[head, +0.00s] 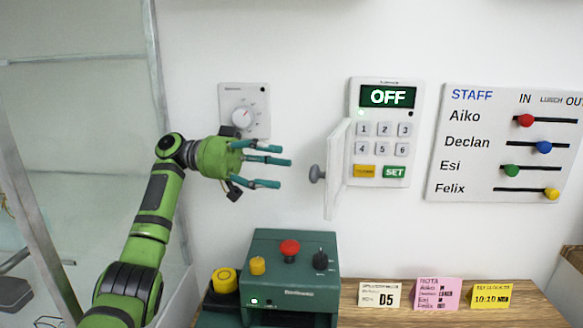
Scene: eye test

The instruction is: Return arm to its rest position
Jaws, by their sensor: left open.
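My left arm is green and black and comes up from the lower left in the head view. Its left gripper (268,167) has teal fingers, spread open and empty, pointing right. The fingers are in front of the white wall, below the dial panel (257,95) and left of the keypad's open door (338,170). A gap shows between the fingertips and the door's grey knob (317,173). The keypad (383,133) has number keys, a yellow key and a green SET key, and its display reads OFF. My right gripper is not in view.
A green box (290,272) with a red button and knobs stands below the gripper. Small cards (379,295) stand on the wooden shelf (410,316). A staff board (505,143) with coloured sliders hangs at the right. A glass-sided frame (152,60) stands at the left, near my arm.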

